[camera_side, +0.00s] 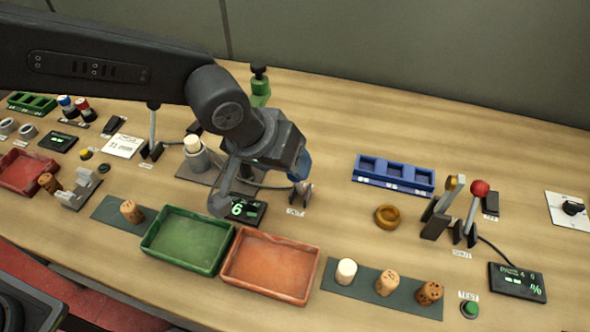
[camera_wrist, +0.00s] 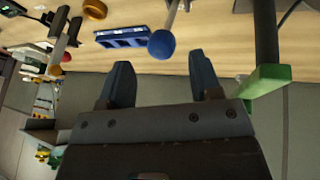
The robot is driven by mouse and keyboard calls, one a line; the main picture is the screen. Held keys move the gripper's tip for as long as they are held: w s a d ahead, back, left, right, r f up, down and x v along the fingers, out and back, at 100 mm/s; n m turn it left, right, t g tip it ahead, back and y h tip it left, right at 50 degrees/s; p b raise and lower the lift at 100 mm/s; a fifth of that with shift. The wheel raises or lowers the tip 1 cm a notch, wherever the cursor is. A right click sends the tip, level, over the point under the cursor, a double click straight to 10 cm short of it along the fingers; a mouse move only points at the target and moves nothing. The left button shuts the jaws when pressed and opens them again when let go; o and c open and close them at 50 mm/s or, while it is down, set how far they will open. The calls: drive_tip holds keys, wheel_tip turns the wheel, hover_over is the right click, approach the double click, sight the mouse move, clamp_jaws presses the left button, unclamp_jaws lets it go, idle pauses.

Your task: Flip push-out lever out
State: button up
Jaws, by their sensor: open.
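A lever with a blue ball knob (camera_side: 301,165) stands behind the green tray, on a small forked base with a label I cannot read. In the wrist view the blue knob (camera_wrist: 162,45) is just beyond the gap between my fingertips, its pale rod running up out of the picture. My gripper (camera_wrist: 161,66) is open, with nothing between its fingers. In the side view my wrist hangs beside the knob and hides part of it; the fingertips are not clear there. I cannot tell by label which lever is the push-out one.
Levers with a red knob (camera_side: 480,188) and a yellow knob (camera_side: 452,184) stand to the right, near a blue rack (camera_side: 394,174). A green tray (camera_side: 152,247) and an orange tray (camera_side: 230,278) lie in front. A black-and-green post (camera_side: 260,84) stands behind.

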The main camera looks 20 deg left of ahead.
drive_tip(key=v, duration=0.6)
drive_tip(key=shift+s+r, duration=0.2)
drive_tip(key=shift+r, duration=0.05)
drive_tip(key=shift+w, duration=0.1)
drive_tip(key=r+n+g+y, duration=0.1)
drive_tip(key=n+g+y, duration=0.25)
drive_tip(key=n, duration=0.45)
hover_over(296, 179)
drive_tip(key=w, duration=0.1)
drive_tip(key=shift+g+h, duration=0.25)
drive_tip(key=shift+g, duration=0.1)
drive_tip(key=f, duration=1.3)
drive_tip(key=shift+w+a+f, duration=0.2)
drive_tip(key=shift+f, duration=0.1)
clamp_jaws()
